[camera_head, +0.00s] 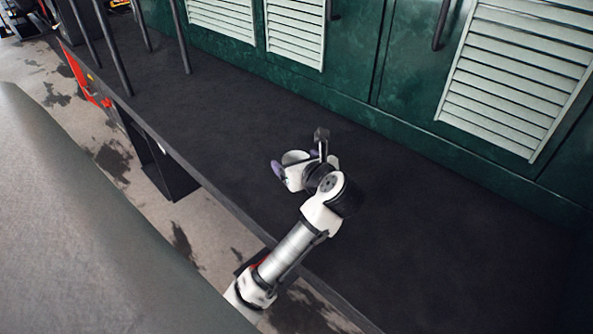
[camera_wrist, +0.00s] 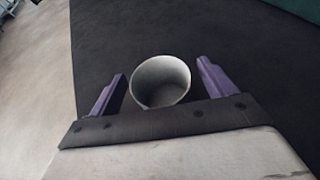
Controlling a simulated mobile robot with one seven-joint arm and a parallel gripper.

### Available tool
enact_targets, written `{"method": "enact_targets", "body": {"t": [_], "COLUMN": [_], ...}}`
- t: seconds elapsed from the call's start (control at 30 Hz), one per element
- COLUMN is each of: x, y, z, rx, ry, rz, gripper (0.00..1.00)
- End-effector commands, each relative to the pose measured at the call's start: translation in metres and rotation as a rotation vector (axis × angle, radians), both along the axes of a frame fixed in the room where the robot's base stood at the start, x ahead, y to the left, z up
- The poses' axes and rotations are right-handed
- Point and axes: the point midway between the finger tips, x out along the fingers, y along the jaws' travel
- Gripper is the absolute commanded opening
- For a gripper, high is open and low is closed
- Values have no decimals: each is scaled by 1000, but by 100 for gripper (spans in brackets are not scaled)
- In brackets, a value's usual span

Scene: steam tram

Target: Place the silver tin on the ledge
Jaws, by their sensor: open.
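The silver tin (camera_wrist: 160,84) is an open-topped, pale grey cup shape in the wrist view. It is between the two purple fingers of my gripper (camera_wrist: 160,70), with a narrow gap on each side. The fingers are open. The tin's mouth faces the camera and it looks empty. Its base is hidden, but the dark ledge (camera_wrist: 100,35) surrounds it. In the head view, my gripper (camera_head: 296,161) is low over the dark ledge (camera_head: 225,120), and the tin is hard to tell apart from the white gripper parts.
A green cabinet wall (camera_head: 350,60) with pale louvred panels (camera_head: 520,75) runs along the ledge's back. Dark upright posts (camera_head: 183,40) stand at the far left end. Bare ledge lies left and right of my gripper. The stained floor (camera_head: 115,150) lies below the front edge.

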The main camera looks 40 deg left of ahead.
Motion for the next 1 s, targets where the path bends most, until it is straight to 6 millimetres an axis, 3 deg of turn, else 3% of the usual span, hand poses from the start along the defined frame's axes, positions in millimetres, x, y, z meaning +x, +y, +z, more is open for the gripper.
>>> {"method": "enact_targets", "body": {"t": [0.3, 0.7, 1.0], "x": [2, 2, 3], "y": [5, 5, 5], "z": [-2, -2, 2], "rx": [0, 1, 2], "ry": [-1, -1, -2], "rz": [0, -1, -1], "gripper": [81, 29, 29]}}
